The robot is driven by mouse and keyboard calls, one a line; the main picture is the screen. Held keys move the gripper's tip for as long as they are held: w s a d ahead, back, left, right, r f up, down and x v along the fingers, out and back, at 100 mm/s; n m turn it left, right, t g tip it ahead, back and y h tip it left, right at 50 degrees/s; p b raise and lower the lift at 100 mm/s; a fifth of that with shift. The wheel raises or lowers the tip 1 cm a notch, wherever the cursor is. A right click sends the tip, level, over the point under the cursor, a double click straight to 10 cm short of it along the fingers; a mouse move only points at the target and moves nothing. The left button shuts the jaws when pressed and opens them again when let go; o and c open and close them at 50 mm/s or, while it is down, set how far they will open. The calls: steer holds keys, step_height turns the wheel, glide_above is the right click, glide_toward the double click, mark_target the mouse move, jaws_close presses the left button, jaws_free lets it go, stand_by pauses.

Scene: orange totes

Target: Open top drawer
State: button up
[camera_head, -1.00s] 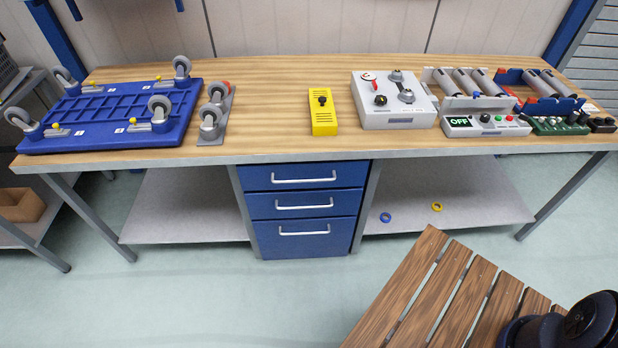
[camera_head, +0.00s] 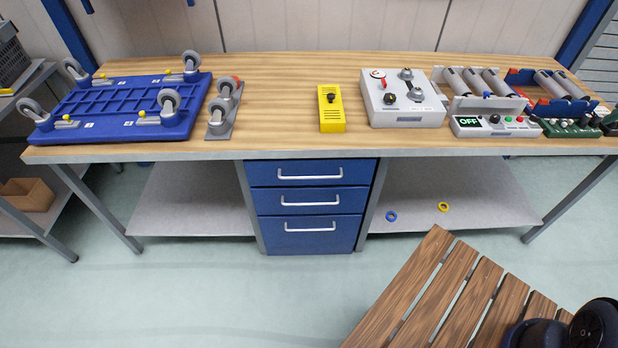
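A blue drawer unit (camera_head: 348,246) with three stacked drawers stands under the workbench, near the middle of the view. Its top drawer (camera_head: 270,175) is shut and has a pale bar handle (camera_head: 310,176). The middle drawer (camera_head: 264,202) and the taller bottom drawer (camera_head: 270,240) below it are also shut, each with a similar handle. My gripper is not in view. Only a dark part of my arm shows at the lower right corner.
The wooden workbench (camera_head: 280,100) carries a blue caster frame (camera_head: 120,105), a yellow box (camera_head: 331,108), a grey control box (camera_head: 402,100) and an OFF panel (camera_head: 494,124). A slatted wooden surface (camera_head: 440,290) fills the lower right. The floor (camera_head: 200,300) before the drawers is clear.

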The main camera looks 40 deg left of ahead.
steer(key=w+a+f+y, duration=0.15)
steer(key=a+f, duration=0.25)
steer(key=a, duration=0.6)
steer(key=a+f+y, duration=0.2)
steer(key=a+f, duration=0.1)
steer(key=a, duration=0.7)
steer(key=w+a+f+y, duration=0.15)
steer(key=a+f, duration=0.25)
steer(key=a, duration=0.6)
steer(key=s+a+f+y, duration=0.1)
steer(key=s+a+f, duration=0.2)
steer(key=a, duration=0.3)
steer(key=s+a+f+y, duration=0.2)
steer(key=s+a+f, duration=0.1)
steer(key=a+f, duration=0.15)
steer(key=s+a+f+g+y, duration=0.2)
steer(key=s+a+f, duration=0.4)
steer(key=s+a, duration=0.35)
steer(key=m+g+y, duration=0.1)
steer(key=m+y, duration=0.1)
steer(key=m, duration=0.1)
glide_toward(309, 177)
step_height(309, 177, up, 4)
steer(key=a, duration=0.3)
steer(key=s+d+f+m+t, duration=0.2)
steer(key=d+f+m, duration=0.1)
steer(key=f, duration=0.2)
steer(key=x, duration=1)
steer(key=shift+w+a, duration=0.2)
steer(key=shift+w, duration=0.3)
